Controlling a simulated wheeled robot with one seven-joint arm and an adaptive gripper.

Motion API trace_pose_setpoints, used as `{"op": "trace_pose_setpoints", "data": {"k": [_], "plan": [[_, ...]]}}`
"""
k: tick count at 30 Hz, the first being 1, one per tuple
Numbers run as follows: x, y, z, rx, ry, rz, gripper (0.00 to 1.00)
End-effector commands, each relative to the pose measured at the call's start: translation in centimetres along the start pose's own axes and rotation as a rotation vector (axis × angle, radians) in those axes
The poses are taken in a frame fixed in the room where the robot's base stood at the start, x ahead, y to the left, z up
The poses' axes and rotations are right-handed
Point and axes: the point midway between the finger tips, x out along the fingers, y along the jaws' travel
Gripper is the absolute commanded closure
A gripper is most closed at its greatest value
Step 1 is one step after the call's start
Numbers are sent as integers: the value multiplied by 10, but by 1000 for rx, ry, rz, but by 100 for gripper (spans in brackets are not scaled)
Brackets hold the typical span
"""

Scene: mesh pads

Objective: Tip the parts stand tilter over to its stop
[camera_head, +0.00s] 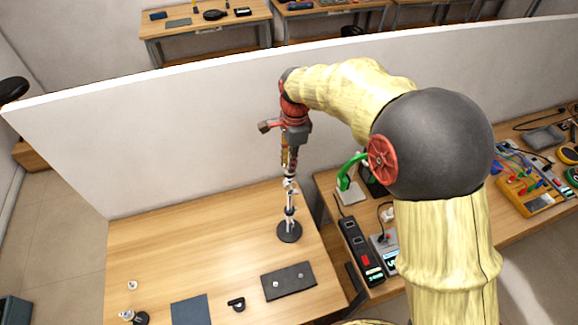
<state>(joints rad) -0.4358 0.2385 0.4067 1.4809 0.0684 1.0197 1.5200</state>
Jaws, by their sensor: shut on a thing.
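A slim upright stand with a silver and dark post (289,208) and a round black base (289,233) is on the wooden table, near its right edge. I take it to be the parts stand tilter. Its post looks about upright. My gripper (289,172) reaches down to the top of the stand from above, at the end of my yellow-sleeved arm. It is shut on the upper part of the stand; the fingers are small and partly merge with it, so the exact contact is hard to see.
A white partition wall (170,150) stands close behind. A dark plate with round pieces (288,281), a small black part (236,304), a blue-grey pad (190,311) and small metal parts (132,286) lie in front. A bench with devices (362,250) is at right. The table's left middle is clear.

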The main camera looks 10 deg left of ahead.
Motion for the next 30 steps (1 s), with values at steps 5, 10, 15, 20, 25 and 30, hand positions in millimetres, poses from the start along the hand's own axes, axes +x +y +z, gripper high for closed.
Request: {"op": "trace_pose_setpoints", "data": {"k": [5, 10, 15, 20, 25, 30], "plan": [[1, -1, -16, 9, -124, -4, 100], [2, -1, -25, 5, -217, -4, 100], [2, -1, -26, 1, -243, -6, 100], [1, -1, -26, 0, -242, -6, 100], [4, -1, -31, 5, -280, -3, 100], [10, -1, -43, 6, -395, -3, 100]]}}
